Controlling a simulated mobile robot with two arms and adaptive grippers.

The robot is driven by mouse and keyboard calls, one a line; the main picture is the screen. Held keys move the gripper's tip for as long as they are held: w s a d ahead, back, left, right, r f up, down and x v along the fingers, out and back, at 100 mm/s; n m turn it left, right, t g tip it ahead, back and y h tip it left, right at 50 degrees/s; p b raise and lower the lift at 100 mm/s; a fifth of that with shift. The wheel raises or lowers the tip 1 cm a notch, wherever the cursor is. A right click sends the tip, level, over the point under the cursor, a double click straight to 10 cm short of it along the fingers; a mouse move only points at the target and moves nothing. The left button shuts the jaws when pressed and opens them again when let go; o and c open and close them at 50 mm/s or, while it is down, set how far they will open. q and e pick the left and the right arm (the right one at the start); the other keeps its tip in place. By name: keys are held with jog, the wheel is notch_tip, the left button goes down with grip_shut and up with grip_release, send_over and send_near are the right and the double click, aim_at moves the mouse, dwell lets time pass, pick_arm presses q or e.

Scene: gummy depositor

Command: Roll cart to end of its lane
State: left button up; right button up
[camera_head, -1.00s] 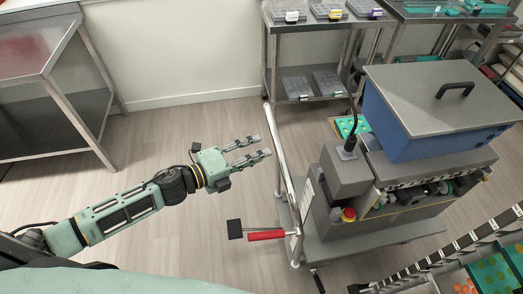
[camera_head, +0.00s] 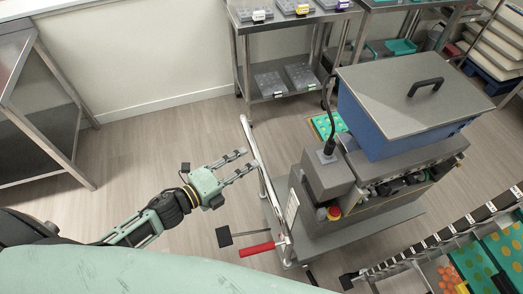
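The cart (camera_head: 392,219) is a grey wheeled platform carrying the depositor machine, with a blue box (camera_head: 385,130) under a grey lid on top. A tall silver push handle (camera_head: 263,172) rises along the cart's left side. A red lever (camera_head: 257,248) sticks out at its lower left, beside a black pad. My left gripper (camera_head: 241,165) is open and empty, its two fingers spread and pointing toward the handle. The fingertips are close to the handle bar; I cannot tell whether they touch it. My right gripper is not in view.
A steel table (camera_head: 22,95) stands at the left. A steel shelf rack (camera_head: 285,22) with grey trays stands against the back wall. A rail (camera_head: 437,238) and trays of gummies (camera_head: 478,266) lie at lower right. The floor (camera_head: 140,150) between table and cart is clear.

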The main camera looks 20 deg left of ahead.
aim_at(256, 156)
pick_arm(q)
jog(key=p+x, duration=0.1)
jog(key=x, duration=0.4)
jog(key=shift+w, duration=0.2)
jog(key=shift+w+d+f, duration=0.1)
jog(key=shift+w+d, duration=0.1)
jog(key=shift+w, duration=0.05)
jog(key=shift+d, duration=0.15)
jog(key=shift+c, duration=1.2)
jog(key=c, duration=0.4)
grip_shut()
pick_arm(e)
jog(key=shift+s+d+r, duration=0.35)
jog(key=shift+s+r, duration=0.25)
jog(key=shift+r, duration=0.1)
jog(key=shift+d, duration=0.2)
